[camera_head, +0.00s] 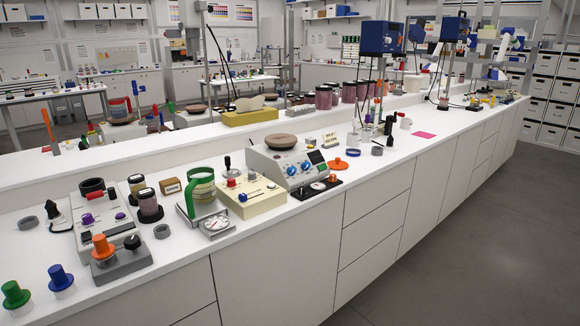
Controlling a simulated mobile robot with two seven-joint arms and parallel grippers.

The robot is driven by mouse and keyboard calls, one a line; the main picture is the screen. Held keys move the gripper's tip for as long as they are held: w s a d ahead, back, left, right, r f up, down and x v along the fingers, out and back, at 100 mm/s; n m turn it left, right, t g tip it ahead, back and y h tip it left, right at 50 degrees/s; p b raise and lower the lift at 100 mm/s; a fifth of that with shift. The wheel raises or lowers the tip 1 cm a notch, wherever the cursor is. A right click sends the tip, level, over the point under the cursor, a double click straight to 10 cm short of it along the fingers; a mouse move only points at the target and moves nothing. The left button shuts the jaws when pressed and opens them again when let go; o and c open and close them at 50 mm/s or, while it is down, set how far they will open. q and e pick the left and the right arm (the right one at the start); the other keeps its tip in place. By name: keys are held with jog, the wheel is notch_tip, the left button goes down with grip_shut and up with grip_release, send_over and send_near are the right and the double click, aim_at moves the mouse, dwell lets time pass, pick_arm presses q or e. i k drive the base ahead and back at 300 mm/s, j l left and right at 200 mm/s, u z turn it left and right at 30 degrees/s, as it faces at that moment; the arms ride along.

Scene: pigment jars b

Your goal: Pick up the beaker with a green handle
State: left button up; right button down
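A glass beaker with a green band and green handle (201,187) stands upright near the front of the long white bench, left of the middle of the head view. It stands between the small jars on its left and a cream box with knobs on its right. A round white dial gauge (216,224) sits close in front of it. Neither of my grippers shows in this view.
The cream knob box (251,196) and a hotplate with blue knobs (290,165) crowd the right side. Dark-lidded jars (149,205) and an orange-knobbed device (103,247) stand left. A similar vessel with a reddish handle (119,109) is farther back. Grey floor (470,250) is clear.

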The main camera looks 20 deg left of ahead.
aim_at(201, 190)
jog(key=u, duration=1.25)
jog(key=i, duration=0.3)
